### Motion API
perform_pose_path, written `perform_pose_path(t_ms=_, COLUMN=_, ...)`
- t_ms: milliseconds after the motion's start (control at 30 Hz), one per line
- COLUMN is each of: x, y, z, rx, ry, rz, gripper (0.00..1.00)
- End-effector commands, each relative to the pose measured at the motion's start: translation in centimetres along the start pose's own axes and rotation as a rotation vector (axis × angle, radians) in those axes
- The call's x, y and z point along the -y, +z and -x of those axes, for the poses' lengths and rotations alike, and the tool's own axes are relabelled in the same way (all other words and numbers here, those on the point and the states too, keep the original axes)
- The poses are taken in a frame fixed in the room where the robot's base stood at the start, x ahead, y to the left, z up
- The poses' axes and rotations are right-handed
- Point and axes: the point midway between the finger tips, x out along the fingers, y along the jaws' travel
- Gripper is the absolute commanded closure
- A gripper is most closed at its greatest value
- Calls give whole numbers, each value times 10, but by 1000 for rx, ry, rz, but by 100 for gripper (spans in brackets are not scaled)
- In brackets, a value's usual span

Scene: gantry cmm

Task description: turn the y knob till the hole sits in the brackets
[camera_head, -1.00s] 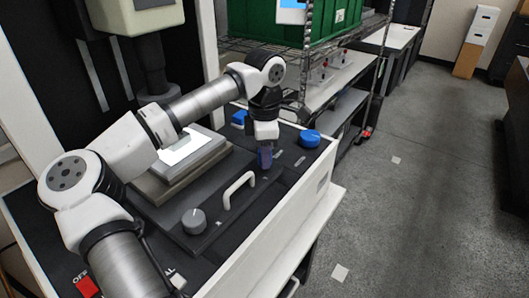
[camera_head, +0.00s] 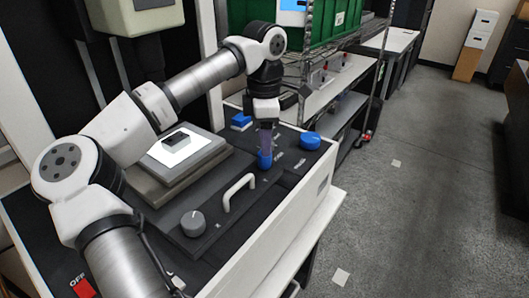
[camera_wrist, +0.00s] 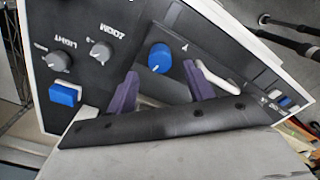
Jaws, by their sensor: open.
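The blue y knob (camera_head: 265,161) stands on the dark panel, just beyond the white handle. It is round, with a "Y" mark beside it, in the wrist view (camera_wrist: 160,58). My gripper (camera_head: 266,145) points down over it, with its purple fingers ending at about the knob. In the wrist view my gripper (camera_wrist: 162,70) is open, and the knob shows in the gap between the fingertips, with space on both sides. A small black block (camera_head: 176,138) lies on the bright stage plate (camera_head: 190,152). I see no hole or brackets in either view.
The white handle (camera_head: 239,191) stands close to the knob, near one finger. Grey light (camera_wrist: 58,62) and zoom (camera_wrist: 100,52) knobs show in the wrist view.

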Motion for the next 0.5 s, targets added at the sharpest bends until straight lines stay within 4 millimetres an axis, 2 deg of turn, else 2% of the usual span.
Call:
perform_pose_path(t_ms=200, x=0, y=1, z=50, rx=-1, ry=3, rz=1, gripper=48)
perform_pose_path(t_ms=333, x=0, y=1, z=71, rx=-1, ry=1, rz=-2, gripper=48)
perform_pose_path(t_ms=500, x=0, y=1, z=84, rx=0, ry=0, rz=-1, gripper=48)
